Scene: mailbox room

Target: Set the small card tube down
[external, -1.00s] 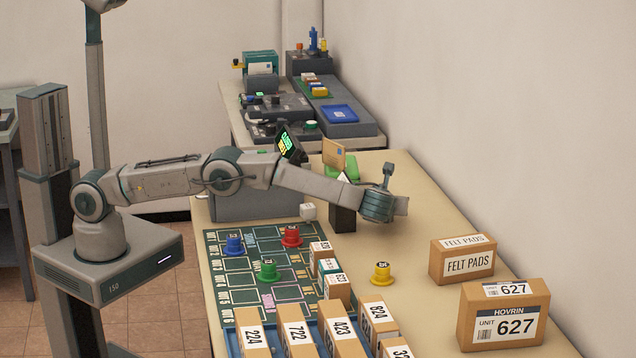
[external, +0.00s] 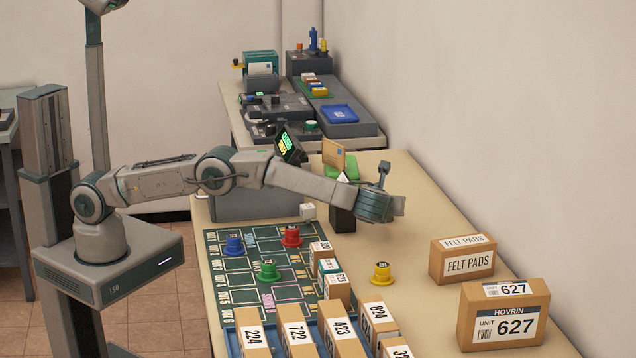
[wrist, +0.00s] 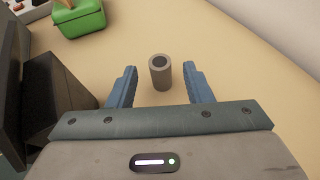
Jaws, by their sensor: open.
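The small card tube (wrist: 160,76) is a short grey-brown hollow cylinder standing upright on the tan table. In the wrist view it is centred just beyond my gripper (wrist: 160,84), whose two blue fingers are apart on its left and right with a gap on both sides. Neither finger touches it. In the external view my gripper (external: 400,206) is low over the far right part of the table, and I cannot make out the tube there.
A black box-like holder (external: 342,214) stands close to the left of my gripper. A green box (wrist: 80,18) is behind it. A yellow knobbed piece (external: 381,273) and the Felt Pads carton (external: 463,263) are nearer the camera. The table right of my gripper is bare.

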